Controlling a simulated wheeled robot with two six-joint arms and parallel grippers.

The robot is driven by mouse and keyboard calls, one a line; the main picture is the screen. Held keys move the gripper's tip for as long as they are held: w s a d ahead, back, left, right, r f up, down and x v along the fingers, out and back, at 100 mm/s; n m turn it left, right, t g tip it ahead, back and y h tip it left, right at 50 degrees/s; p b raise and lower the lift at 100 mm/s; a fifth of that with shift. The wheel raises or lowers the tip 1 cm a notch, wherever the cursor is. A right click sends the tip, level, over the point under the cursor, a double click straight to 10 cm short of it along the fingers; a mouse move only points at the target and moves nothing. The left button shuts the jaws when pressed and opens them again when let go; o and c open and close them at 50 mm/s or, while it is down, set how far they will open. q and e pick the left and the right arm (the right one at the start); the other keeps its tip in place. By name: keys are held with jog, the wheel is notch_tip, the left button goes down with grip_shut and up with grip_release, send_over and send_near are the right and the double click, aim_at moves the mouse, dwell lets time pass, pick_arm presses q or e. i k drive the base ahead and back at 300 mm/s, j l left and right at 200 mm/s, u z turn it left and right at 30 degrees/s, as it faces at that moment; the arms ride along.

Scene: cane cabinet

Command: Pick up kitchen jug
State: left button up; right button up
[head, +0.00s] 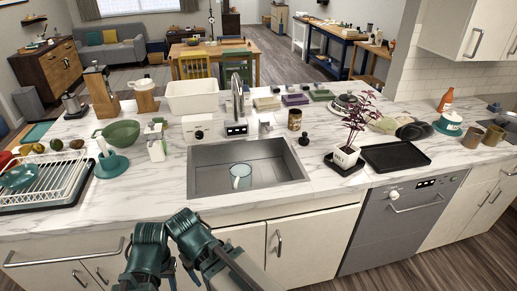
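A small pale blue-and-white vessel with a handle (241,175), like a jug or large cup, stands in the sink basin (210,185) toward its middle. It is the likeliest jug I see, but its spout cannot be made out. My two teal and grey arms show at the bottom, in front of the counter edge and below the sink. They are folded close together, and their fingers cannot be clearly made out. Neither arm touches the vessel, and it is well apart from them.
A faucet (238,98) rises behind the sink. A dish rack (45,185) and green bowl (122,133) stand left. A potted plant (346,156) and black tray (395,156) stand right. The counter just right of the sink's front is clear.

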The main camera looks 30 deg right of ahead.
aim_at(241, 170)
jog(key=i+j, duration=0.2)
jog(key=j, duration=0.2)
jog(key=i+j, duration=0.2)
jog(key=j, duration=0.15)
jog(key=i+j, duration=0.15)
jog(key=j, duration=0.25)
jog(key=i+j, duration=0.2)
jog(key=j, duration=0.2)
jog(key=j+z, duration=0.1)
jog(key=z, duration=1.55)
jog(key=i, duration=0.55)
